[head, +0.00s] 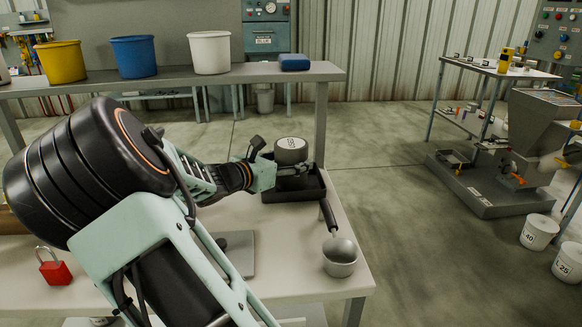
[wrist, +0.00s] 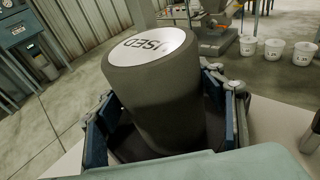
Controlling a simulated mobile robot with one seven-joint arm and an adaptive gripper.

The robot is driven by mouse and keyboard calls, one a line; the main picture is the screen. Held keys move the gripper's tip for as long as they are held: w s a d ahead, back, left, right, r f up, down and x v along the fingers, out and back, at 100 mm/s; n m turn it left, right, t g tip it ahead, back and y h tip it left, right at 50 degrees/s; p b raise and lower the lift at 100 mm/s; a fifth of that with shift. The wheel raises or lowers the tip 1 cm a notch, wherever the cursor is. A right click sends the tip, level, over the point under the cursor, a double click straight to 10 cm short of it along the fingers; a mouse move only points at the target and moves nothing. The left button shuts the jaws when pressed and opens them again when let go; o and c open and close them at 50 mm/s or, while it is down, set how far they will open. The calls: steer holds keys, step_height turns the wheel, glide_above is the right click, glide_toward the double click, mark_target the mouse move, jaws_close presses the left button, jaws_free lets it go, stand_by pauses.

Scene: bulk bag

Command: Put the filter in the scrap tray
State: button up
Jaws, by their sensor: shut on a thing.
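The filter is a dark grey cylinder (head: 291,152) with a white top label reading USED. It looks upright in the head view and fills the middle of the wrist view (wrist: 160,95). My gripper (head: 288,170) is shut around the filter's sides, its blue-padded fingers (wrist: 165,120) on either side of it. The black scrap tray (head: 288,197) lies on the pale table directly under the filter. The filter's lower end is hidden by my gripper and the tray wall, so I cannot tell whether it touches the tray floor.
A red padlock (head: 55,270) lies at the left. A shelf behind holds yellow (head: 61,62), blue (head: 134,56) and white (head: 209,53) buckets.

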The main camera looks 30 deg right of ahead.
steer(key=shift+f, duration=0.25)
steer(key=o, duration=1.3)
steer(key=shift+a+r, duration=0.15)
steer(key=shift+p+v, duration=2.05)
steer(key=shift+v, duration=3.85)
